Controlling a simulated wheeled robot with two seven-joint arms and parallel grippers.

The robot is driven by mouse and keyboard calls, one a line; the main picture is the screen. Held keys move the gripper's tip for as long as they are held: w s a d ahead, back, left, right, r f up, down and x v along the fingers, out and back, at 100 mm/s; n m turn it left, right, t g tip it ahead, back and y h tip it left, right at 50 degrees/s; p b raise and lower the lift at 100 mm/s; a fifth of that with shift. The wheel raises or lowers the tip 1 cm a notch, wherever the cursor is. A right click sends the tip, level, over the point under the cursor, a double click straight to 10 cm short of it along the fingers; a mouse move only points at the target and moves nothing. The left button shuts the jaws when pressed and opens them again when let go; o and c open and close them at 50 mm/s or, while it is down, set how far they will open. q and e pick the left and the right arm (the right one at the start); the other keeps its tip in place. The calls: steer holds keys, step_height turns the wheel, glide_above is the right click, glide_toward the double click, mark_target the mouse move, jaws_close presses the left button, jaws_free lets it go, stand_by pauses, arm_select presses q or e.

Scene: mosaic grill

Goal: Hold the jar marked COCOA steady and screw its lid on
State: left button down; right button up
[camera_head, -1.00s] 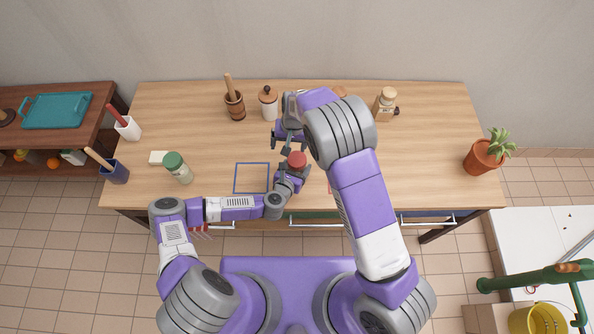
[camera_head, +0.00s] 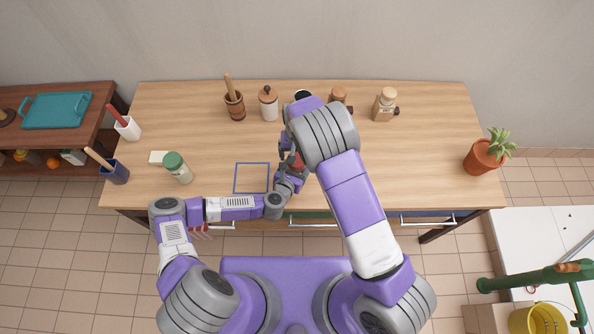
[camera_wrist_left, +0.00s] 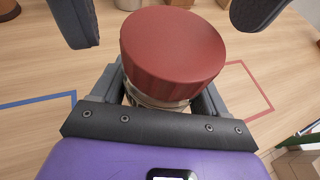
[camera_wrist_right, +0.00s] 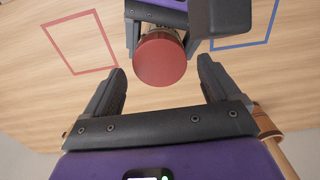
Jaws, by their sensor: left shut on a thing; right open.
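A jar with a red lid (camera_head: 298,161) stands near the table's front edge, partly hidden by my right arm. The ribbed red lid (camera_wrist_left: 172,55) sits on the jar's mouth, with a little glass (camera_wrist_left: 155,101) showing below it. I cannot read a label. My left gripper (camera_wrist_left: 158,95) is shut around the jar below the lid. My right gripper (camera_wrist_right: 163,80) is open and empty. Its fingers point toward the red lid (camera_wrist_right: 160,60), spread wider than it. They look short of the lid and not touching it.
A blue square outline (camera_head: 252,163) lies left of the jar, and a red outline (camera_wrist_right: 80,42) shows in the right wrist view. A wooden mortar (camera_head: 235,106) and a white canister (camera_head: 268,105) stand behind.

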steer(key=shift+f, duration=1.4)
steer(key=c, duration=1.1)
steer(key=shift+m, duration=0.9)
steer(key=o, duration=1.2)
steer(key=shift+o, duration=0.2)
steer(key=shift+r, duration=0.1)
step_height(320, 180, up, 12)
arm_select(q)
jaws_free()
